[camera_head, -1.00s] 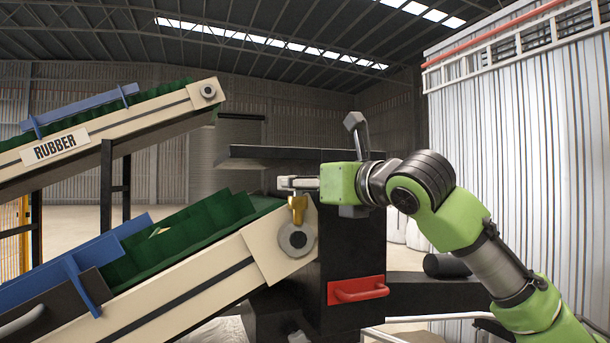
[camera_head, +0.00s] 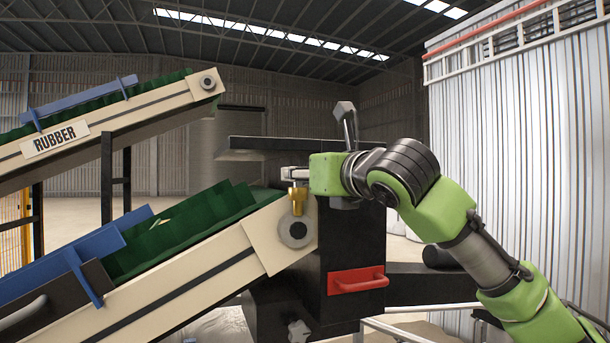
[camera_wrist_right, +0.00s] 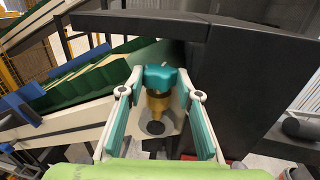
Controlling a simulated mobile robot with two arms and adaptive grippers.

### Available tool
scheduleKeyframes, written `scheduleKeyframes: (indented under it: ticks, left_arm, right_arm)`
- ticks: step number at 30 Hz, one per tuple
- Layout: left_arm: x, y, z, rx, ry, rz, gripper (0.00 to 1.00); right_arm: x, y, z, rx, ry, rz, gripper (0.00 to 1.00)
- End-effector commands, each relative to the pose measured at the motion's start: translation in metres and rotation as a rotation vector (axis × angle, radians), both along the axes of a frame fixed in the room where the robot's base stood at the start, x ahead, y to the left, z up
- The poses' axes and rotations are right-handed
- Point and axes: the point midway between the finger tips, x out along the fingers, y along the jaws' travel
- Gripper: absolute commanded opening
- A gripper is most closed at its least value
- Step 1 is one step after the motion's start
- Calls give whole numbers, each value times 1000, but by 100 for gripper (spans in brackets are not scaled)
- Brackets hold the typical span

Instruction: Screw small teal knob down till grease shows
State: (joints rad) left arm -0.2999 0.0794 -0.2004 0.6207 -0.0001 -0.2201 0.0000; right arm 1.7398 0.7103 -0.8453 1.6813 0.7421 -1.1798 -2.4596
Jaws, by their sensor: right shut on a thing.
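The small teal knob (camera_wrist_right: 160,77) sits on top of a brass cup (camera_wrist_right: 158,102) in the right wrist view. My right gripper (camera_wrist_right: 159,78) is shut on the knob, a finger on each side of it. In the head view the gripper (camera_head: 295,178) reaches in from the right, just above the brass cup (camera_head: 298,201); the knob is hidden there by the fingers. The cup stands upright above a round grey bearing (camera_head: 297,231) at the conveyor's upper end. No grease is visible. My left gripper is not in view.
A green-belted conveyor (camera_head: 180,273) slopes up to the bearing, with a second conveyor marked RUBBER (camera_head: 55,140) behind it. A dark flat plate (camera_head: 265,148) overhangs behind the gripper. A dark housing with a red handle (camera_head: 357,281) stands below my right arm.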

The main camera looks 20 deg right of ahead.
Motion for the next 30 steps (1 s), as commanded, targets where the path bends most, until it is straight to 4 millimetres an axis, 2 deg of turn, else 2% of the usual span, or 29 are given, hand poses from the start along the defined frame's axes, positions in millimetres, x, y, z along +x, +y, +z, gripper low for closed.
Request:
scheduleKeyframes:
  ticks: [21, 30]
  left_arm:
    - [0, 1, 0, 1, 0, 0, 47]
    - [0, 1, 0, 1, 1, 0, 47]
  right_arm:
    - [2, 19, 1, 0, -2, -644, 10]
    - [5, 22, 1, 1, -3, -854, 10]
